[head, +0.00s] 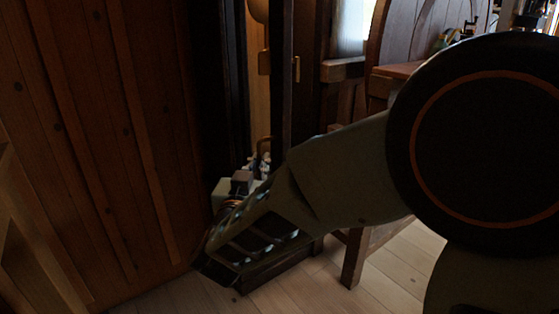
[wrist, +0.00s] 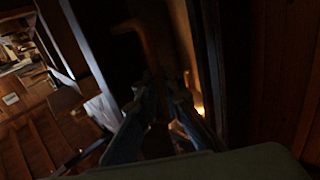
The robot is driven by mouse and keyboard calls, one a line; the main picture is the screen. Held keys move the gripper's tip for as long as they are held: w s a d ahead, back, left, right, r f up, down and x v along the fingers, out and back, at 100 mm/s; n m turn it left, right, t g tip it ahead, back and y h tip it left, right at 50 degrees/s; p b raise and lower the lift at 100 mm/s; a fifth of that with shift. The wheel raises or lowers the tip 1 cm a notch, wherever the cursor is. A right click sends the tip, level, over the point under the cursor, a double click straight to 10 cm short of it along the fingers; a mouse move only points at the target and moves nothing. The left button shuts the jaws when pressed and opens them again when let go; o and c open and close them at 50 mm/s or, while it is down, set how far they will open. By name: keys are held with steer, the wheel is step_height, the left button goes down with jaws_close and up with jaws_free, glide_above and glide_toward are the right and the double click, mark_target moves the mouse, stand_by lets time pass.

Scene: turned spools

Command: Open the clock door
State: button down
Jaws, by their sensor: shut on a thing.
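The clock is a tall dark wooden case (head: 238,75) left of centre in the head view.
A plank wall (head: 90,130) stands close on the left. A wooden chair or bench (head: 356,255) stands on the right beyond my arm. Pale floorboards (head: 335,285) show free room at the front. The wrist view is dark and blurred.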

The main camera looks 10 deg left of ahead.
steer(key=shift+s+a+m+h, duration=0.3)
steer(key=shift+a+h, duration=0.2)
steer(key=shift+a, duration=0.25)
steer(key=shift+s+a+m+h, duration=0.3)
steer(key=shift+a+h, duration=0.2)
steer(key=shift+a, duration=0.25)
steer(key=shift+r, duration=0.1)
steer(key=c, duration=2.1)
jaws_free()
steer(key=s, duration=0.8)
steer(key=s+a, duration=0.1)
steer(key=s, duration=0.3)
steer(key=shift+w, duration=0.1)
